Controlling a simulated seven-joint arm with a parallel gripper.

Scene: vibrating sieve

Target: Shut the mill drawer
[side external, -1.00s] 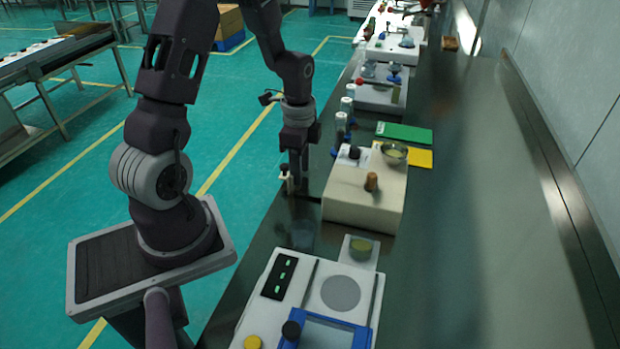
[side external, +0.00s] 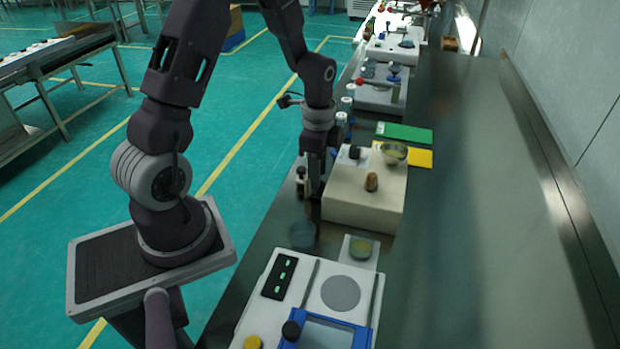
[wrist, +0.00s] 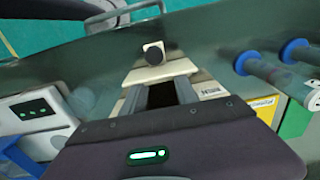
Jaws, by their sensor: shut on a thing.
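The mill (side external: 365,195) is a cream box on the bench, with a bowl (side external: 394,152) and a brown knob (side external: 371,182) on top. Its drawer (side external: 300,182) stands partly out on the left side. In the wrist view the drawer (wrist: 160,73) shows a pale front with a dark round knob (wrist: 152,52), pale sides and a dark inside. My gripper (side external: 315,192) points down at the drawer, between its knob and the mill body, and is shut on the drawer.
A white sieve machine (side external: 300,300) with blue parts stands nearer the camera, with a small dish (side external: 360,249) beside it. The bench's right side is clear.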

